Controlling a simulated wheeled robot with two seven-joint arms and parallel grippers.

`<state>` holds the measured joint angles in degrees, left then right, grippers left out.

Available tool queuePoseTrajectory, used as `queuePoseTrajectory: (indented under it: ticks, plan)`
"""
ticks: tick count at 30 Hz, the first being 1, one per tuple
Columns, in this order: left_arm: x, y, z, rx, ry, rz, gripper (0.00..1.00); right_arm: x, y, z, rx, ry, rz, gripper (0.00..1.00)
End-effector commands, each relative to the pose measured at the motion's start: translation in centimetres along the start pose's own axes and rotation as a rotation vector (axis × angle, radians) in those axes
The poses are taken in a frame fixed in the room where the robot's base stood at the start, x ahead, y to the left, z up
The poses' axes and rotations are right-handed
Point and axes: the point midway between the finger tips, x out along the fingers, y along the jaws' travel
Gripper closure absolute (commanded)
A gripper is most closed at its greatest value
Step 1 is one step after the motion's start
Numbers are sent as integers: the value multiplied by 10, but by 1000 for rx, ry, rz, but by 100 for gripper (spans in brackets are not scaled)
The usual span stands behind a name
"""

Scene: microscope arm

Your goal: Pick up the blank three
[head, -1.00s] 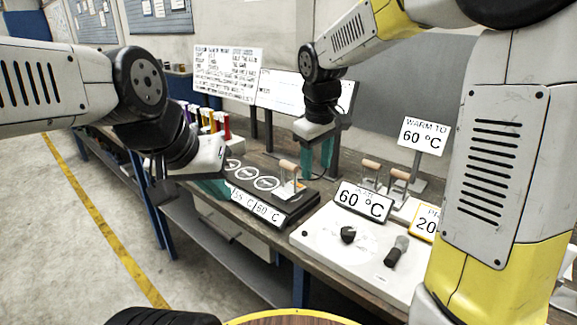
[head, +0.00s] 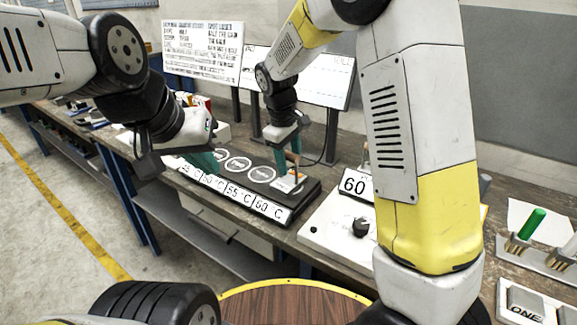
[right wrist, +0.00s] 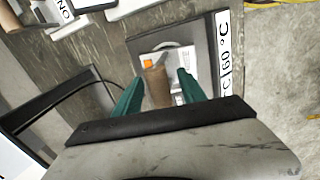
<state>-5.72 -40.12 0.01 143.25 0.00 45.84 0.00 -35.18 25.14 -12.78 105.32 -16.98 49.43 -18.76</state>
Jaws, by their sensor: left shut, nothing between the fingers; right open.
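A small white block with an upright wooden handle (head: 289,184) sits at the 60 °C end of a dark tray (head: 305,203) with round marked spots. No number is readable on it. My right gripper (head: 285,150) is open, pointing down over this block. In the right wrist view, the wooden handle (right wrist: 157,86) stands between the open green fingers (right wrist: 159,80), with a gap on each side. The block's white top shows an orange mark. My left gripper (head: 205,163) is shut and empty over the left part of the tray, hiding some of its spots.
A white box with a black knob (head: 361,227) and a 60 sign (head: 353,185) stand right of the tray. Upright boards (head: 203,55) stand behind. A green cylinder (head: 533,222) and a plate marked ONE (head: 526,308) are at far right, partly past my right arm.

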Motion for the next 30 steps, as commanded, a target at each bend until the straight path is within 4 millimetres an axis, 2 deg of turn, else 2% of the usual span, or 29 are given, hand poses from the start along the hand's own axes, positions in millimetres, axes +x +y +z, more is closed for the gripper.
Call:
queuePoseTrajectory:
  ticks: [4, 11, 14, 19, 30]
  plan:
    - [0, 0, 0, 0, 0, 0, 100, 15, 0, 1, 0, -1, -1, 52]
    - [0, 0, 0, 0, 0, 0, 100, 17, 0, 0, 1, 1, 0, 52]
    - [0, 0, 0, 0, 0, 0, 100, 17, 0, 0, 1, 1, 0, 67]
    - [0, 0, 0, 0, 0, 0, 100, 17, 0, 0, 1, 1, 0, 100]
    - [0, 0, 0, 0, 0, 0, 100, 17, 0, 0, 1, 1, 0, 100]
